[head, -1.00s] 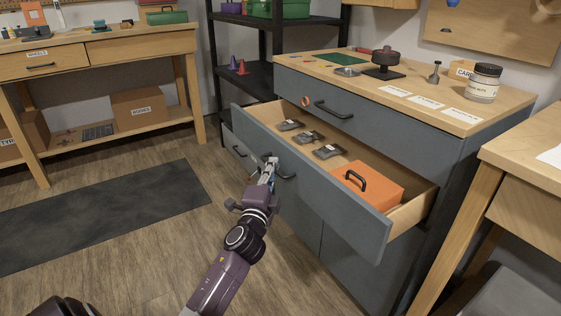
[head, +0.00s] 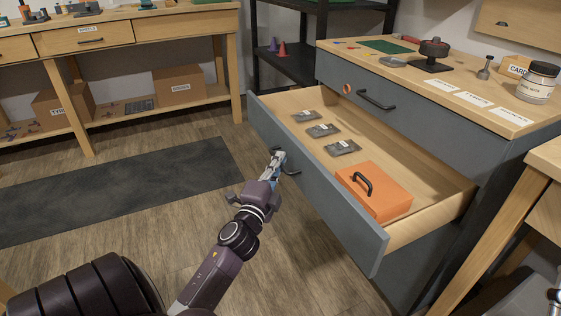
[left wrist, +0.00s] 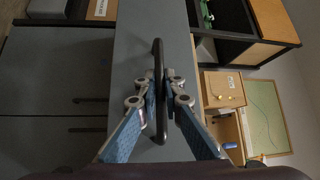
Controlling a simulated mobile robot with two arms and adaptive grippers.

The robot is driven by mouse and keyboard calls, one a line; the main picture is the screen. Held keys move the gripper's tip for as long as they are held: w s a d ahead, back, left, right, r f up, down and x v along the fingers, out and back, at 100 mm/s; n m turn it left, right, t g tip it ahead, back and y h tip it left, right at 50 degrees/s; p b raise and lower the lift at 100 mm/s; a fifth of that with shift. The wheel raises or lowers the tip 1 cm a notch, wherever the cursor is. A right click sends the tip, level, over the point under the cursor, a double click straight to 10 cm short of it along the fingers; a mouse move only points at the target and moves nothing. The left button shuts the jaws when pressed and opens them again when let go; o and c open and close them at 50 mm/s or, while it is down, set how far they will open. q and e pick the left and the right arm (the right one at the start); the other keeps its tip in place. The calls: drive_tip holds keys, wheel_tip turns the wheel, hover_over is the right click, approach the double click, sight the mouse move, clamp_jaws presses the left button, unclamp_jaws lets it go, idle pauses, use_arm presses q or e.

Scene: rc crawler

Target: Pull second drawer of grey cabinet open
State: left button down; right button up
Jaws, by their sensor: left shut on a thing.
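The grey cabinet (head: 440,140) has a wooden top. Its second drawer (head: 325,210) is pulled far out, with the wooden inside showing. The drawer's black handle (head: 293,170) is on the grey front; it also shows in the left wrist view (left wrist: 160,128) as a long dark bar. My left gripper (head: 277,162) is shut on this handle, with a finger on each side of the bar in the left wrist view (left wrist: 161,92). A small metallic piece at the lower right edge of the head view seems to be my right gripper (head: 555,296); its fingers cannot be made out.
The drawer holds an orange box (head: 375,192) and several small grey packets (head: 323,130). The top drawer (head: 400,115) is shut. A wooden table (head: 545,160) stands close at the right. A dark mat (head: 120,190) lies on open floor at the left.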

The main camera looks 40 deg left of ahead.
use_arm(q)
drive_tip(key=c, duration=2.3)
unclamp_jaws()
drive_tip(key=shift+c, duration=0.2)
drive_tip(key=v, duration=1.2)
drive_tip(key=shift+d, duration=0.1)
